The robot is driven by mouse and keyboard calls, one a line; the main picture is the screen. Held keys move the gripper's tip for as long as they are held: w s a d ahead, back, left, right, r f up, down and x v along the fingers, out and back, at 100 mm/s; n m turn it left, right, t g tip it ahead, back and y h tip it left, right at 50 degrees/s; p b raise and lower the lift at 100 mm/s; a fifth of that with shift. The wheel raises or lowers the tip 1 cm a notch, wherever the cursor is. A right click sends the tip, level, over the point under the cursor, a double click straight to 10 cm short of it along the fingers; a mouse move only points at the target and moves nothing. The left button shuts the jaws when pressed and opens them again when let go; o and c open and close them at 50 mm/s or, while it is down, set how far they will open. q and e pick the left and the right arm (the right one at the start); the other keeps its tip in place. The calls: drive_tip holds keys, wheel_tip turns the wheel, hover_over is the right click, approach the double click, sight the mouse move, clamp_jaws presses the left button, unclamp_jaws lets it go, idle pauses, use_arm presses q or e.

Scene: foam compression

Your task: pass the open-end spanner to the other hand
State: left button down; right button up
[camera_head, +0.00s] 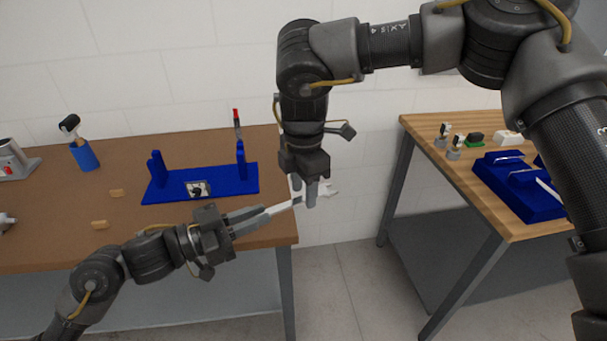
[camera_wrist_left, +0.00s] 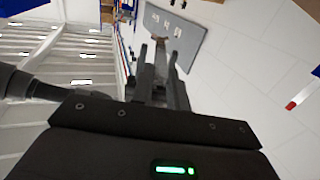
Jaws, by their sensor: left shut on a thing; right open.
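The pale metal open-end spanner (camera_head: 283,206) points right from my left gripper (camera_head: 258,214), which is shut on its near end. Its far head (camera_head: 328,191) shows just beyond my right gripper (camera_head: 304,192). My right gripper comes down from above, open, with its fingers at the spanner's shaft; I cannot tell whether they touch it. In the left wrist view, the fingers of my left gripper (camera_wrist_left: 161,75) reach away from the camera; the part of the spanner between them is hard to make out.
The wooden table (camera_head: 440,170) at right holds a blue tray (camera_head: 515,200) and small parts. Between the tables is open floor.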

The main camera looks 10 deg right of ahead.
drive_tip(key=shift+f, duration=0.15)
drive_tip(key=shift+c, duration=0.3)
clamp_jaws()
use_arm(q)
drive_tip(key=c, duration=1.3)
unclamp_jaws()
